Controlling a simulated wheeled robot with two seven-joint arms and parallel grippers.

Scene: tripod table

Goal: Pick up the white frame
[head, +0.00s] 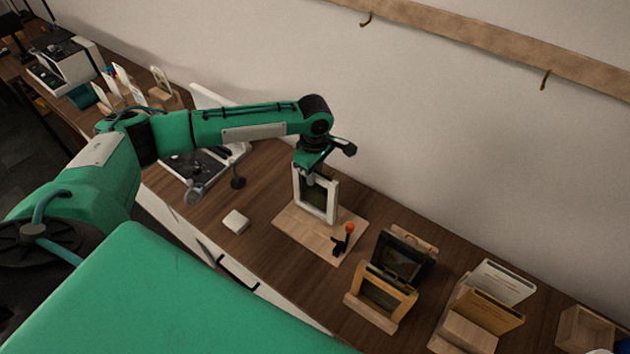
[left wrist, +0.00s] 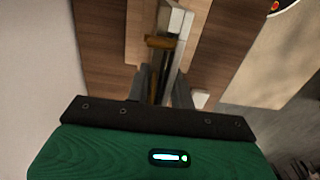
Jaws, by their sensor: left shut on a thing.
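The white frame (head: 331,204) stands upright on a light wooden board (head: 292,229) in the head view, with a dark panel inside it. My left gripper (head: 312,177) comes down on its top edge from above and is shut on it. In the left wrist view the white frame (left wrist: 178,25) runs between the two grey fingers of the gripper (left wrist: 162,90). The finger tips are partly hidden by the frame. I cannot tell whether the frame's lower edge touches the board. My right gripper is not in view.
A small dark stand with an orange ball (head: 349,228) is on the board, right of the frame. A wooden frame (head: 385,297) and a black frame (head: 404,257) stand on holders further right. A small white block (head: 236,221) lies left of the board. The wall is close behind.

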